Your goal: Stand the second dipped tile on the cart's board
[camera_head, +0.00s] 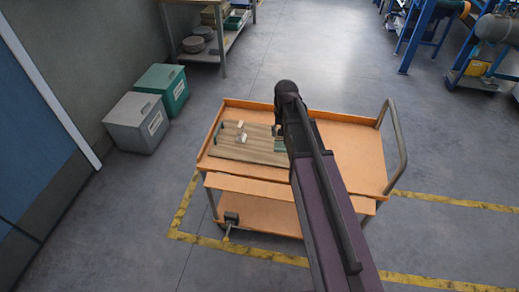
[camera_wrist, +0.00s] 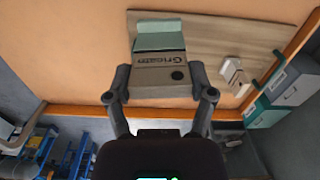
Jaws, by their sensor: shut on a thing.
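My gripper (camera_wrist: 160,82) is shut on a block-like tile (camera_wrist: 160,63), with one finger on each side of it. The tile has a pale grey-brown face with dark lettering and a dark round spot, and a pale green far end. In the head view my arm hides most of the gripper; a green patch (camera_head: 280,146) shows beside it, over the board's right end. The wooden board (camera_head: 255,154) lies on the left part of the orange cart (camera_head: 350,150); it also shows in the wrist view (camera_wrist: 205,40). I cannot tell whether the tile touches the board.
Small white pieces (camera_head: 241,137) stand on the board's left half, with a small dark green piece (camera_head: 220,127) near its left edge. The cart's right half looks bare. A grey bin (camera_head: 137,122) and a green bin (camera_head: 163,88) stand on the floor at left.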

